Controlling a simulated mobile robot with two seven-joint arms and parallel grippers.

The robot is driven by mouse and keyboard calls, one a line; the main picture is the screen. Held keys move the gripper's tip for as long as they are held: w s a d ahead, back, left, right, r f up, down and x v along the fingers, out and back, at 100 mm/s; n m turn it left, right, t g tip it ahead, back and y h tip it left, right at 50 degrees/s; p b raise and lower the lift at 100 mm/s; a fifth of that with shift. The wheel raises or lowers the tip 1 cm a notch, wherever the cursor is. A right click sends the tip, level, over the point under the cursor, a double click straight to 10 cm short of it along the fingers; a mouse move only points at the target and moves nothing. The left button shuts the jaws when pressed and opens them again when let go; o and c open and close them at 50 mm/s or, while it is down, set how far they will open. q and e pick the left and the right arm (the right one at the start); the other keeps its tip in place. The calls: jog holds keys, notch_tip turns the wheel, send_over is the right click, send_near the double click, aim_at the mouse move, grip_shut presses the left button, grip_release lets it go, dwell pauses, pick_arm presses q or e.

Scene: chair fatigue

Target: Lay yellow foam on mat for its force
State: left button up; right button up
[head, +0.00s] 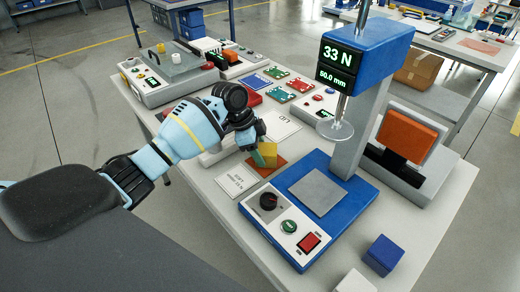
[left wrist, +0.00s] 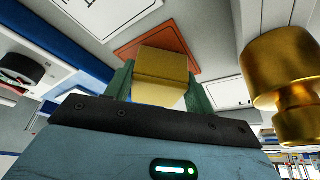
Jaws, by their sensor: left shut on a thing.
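The yellow foam (head: 269,150) is a small block between the green fingertips of my left gripper (head: 262,156). In the left wrist view the foam (left wrist: 160,66) sits between the two green fingers (left wrist: 157,88), which are shut on it. An orange-brown square mat (head: 264,172) lies on the table below the foam. The mat also shows behind the foam in the left wrist view (left wrist: 187,46). The foam overlaps the mat in both views; I cannot tell whether they touch. My right gripper is not in view.
A blue press (head: 334,191) with a grey plate and a display reading 33 N and 50.0 mm stands right of the mat. A blue cube (head: 383,252) and a white block (head: 355,282) are at the front. A printed card (head: 237,181) lies left of the mat.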

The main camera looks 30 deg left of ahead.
pick_arm(q)
jog(key=shift+f, duration=0.1)
jog(key=o, duration=1.1)
jog(key=shift+c, duration=0.2)
jog(key=shift+a+r, duration=0.15)
jog(key=shift+r, duration=0.35)
jog(key=v, duration=1.1)
jog(key=shift+p, duration=0.45)
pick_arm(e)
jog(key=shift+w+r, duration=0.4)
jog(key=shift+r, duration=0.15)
pick_arm(q)
jog(key=shift+r, duration=0.1)
